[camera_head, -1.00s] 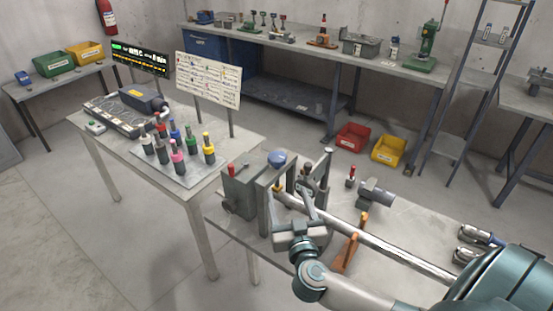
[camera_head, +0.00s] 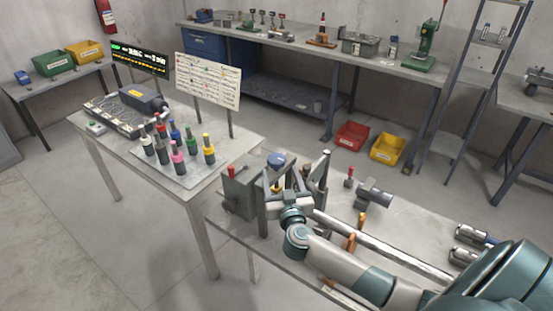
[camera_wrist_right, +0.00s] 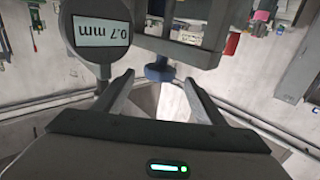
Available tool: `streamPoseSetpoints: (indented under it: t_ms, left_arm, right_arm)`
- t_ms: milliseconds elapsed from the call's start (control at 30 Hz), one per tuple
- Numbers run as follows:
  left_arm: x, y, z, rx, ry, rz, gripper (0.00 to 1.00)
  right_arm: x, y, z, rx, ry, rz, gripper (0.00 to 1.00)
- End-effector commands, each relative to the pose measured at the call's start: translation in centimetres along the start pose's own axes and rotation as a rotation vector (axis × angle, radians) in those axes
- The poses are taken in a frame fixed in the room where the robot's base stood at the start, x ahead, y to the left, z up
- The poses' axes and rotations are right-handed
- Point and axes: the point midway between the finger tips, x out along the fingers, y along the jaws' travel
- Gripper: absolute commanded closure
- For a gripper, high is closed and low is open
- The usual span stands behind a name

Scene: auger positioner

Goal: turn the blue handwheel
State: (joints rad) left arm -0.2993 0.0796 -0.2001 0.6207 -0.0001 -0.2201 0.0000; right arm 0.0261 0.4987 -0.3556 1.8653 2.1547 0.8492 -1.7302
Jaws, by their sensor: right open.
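My left gripper is not in view.
A round digital gauge (camera_wrist_right: 100,32) reading 0.7 mm is close to the left finger in the right wrist view. A long metal rod (camera_head: 385,245) runs along the near bench. Several coloured-top tools (camera_head: 177,155) stand on the left table.

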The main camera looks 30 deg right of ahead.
Motion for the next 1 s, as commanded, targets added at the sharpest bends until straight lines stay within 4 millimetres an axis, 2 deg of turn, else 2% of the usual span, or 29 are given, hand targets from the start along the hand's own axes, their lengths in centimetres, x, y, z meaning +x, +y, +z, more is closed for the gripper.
streamPoseSetpoints:
  t_ms: [33, 200, 400, 600, 867, 1000]
  left_arm:
    - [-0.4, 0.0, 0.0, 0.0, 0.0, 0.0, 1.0]
    - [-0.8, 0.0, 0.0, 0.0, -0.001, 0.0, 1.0]
    - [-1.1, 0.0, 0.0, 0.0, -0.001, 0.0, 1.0]
    - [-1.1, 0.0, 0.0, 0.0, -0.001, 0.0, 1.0]
    - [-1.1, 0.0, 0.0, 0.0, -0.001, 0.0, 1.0]
    - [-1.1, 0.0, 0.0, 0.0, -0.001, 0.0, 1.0]
  right_arm:
    - [1.1, 0.0, -0.3, 0.001, 0.001, 0.001, 0.36]
    - [3.9, 0.0, -0.2, 0.0, 0.0, 0.002, 0.36]
    - [6.2, 0.0, -0.1, 0.001, 0.0, 0.0, 0.36]
    - [7.0, 0.0, 0.0, 0.001, 0.0, 0.0, 0.36]
    - [7.0, 0.0, 0.0, 0.001, 0.0, -0.001, 0.36]
    - [7.0, 0.0, 0.0, 0.001, 0.0, -0.001, 0.67]
